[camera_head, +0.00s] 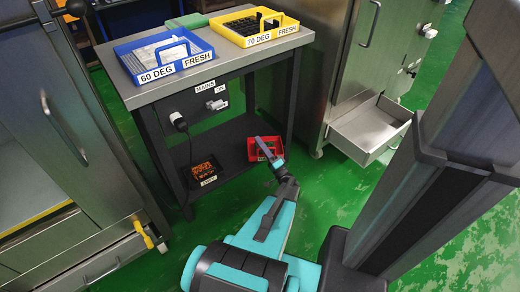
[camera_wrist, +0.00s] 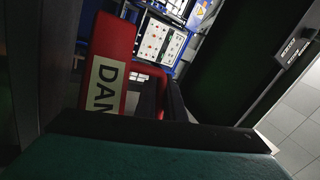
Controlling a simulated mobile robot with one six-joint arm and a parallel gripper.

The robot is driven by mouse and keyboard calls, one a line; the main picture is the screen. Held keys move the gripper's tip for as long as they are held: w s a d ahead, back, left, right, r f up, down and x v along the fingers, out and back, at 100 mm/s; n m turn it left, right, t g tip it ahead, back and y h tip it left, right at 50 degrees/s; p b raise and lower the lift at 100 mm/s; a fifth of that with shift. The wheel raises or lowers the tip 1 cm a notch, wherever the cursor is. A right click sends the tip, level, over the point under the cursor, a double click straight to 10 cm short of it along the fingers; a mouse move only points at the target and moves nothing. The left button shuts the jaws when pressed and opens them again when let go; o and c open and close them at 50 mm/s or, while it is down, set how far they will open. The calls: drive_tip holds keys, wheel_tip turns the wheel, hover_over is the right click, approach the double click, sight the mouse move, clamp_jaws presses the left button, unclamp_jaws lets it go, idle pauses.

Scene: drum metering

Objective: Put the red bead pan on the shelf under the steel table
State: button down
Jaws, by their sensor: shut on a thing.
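The red bead pan (camera_head: 263,151) is at the right end of the dark lower shelf (camera_head: 228,139) under the steel table (camera_head: 180,93). My gripper (camera_head: 267,146) is shut on the pan, reaching in from the front right.
A dark pan of orange beads (camera_head: 205,170) stands on the shelf's left front. Blue (camera_head: 160,70) and yellow (camera_head: 262,41) trays stand on the tabletop. A mains switch panel (camera_head: 212,98) hangs above the shelf. An open drawer (camera_head: 370,130) juts out at right.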

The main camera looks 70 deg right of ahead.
drive_tip(key=shift+f+b, duration=0.75)
drive_tip(key=shift+f, duration=0.95)
drive_tip(key=shift+f, duration=0.1)
drive_tip(key=c, duration=1.8)
unclamp_jaws()
drive_tip(key=shift+c, duration=0.2)
drive_tip(key=shift+s+a+f, duration=0.15)
drive_tip(key=shift+s+a, duration=0.1)
drive_tip(key=shift+s, duration=0.25)
drive_tip(key=p+v, duration=0.2)
drive_tip(key=v, duration=0.8)
drive_tip(key=shift+s+a+f, duration=0.15)
drive_tip(key=shift+s+a, duration=0.1)
drive_tip(key=shift+a, duration=0.05)
